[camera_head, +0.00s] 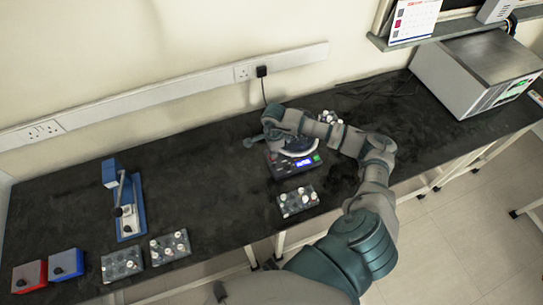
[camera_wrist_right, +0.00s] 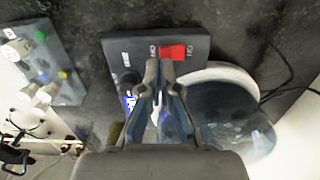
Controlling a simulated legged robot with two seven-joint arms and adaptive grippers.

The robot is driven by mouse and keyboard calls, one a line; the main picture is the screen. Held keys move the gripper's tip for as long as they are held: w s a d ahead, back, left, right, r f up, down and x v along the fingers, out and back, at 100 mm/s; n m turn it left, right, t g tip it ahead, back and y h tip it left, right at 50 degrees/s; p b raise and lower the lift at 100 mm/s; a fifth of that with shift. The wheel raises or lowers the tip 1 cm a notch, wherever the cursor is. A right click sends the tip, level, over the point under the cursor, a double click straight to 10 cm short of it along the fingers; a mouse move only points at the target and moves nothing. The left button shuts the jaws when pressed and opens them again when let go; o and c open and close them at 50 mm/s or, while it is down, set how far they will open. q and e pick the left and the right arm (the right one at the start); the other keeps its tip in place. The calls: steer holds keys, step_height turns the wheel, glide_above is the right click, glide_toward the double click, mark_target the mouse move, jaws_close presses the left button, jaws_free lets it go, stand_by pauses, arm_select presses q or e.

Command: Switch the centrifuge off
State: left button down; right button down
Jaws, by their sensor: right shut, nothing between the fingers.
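The centrifuge (camera_head: 283,169) stands on the black bench near its middle, with a lit blue display on its front and a pale curved rim on top. My right arm partly covers it. In the right wrist view, its dark housing (camera_wrist_right: 118,52) carries a red rocker switch (camera_wrist_right: 173,52) between printed labels; the switch's position is hard to tell. The round dark lid (camera_wrist_right: 225,110) lies to the right. My right gripper (camera_wrist_right: 160,66) is shut and empty, its tips just beside the switch; contact is unclear. It also shows in the head view (camera_head: 250,141). My left gripper is not in view.
A vial rack (camera_head: 298,201) stands just in front of the centrifuge, and more vials stand behind it. A blue stand (camera_head: 128,208), two racks and red (camera_head: 29,276) and blue boxes are at left. A grey machine (camera_head: 478,67) is at far right. A cable runs to the wall socket.

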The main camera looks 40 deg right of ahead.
steer(key=shift+d+f, duration=0.1)
steer(key=shift+d, duration=0.05)
steer(key=shift+a+f, duration=0.2)
steer(key=shift+a, duration=0.15)
steer(key=shift+d+f+b, duration=0.25)
steer(key=shift+f+b, duration=0.2)
steer(key=shift+b, duration=0.05)
steer(key=shift+a+f, duration=0.15)
steer(key=shift+f, duration=0.05)
steer(key=shift+f+b, duration=0.3)
steer(key=shift+b, duration=0.15)
steer(key=shift+r+p, duration=1.55)
steer(key=shift+r, duration=1.05)
steer(key=shift+f, duration=0.1)
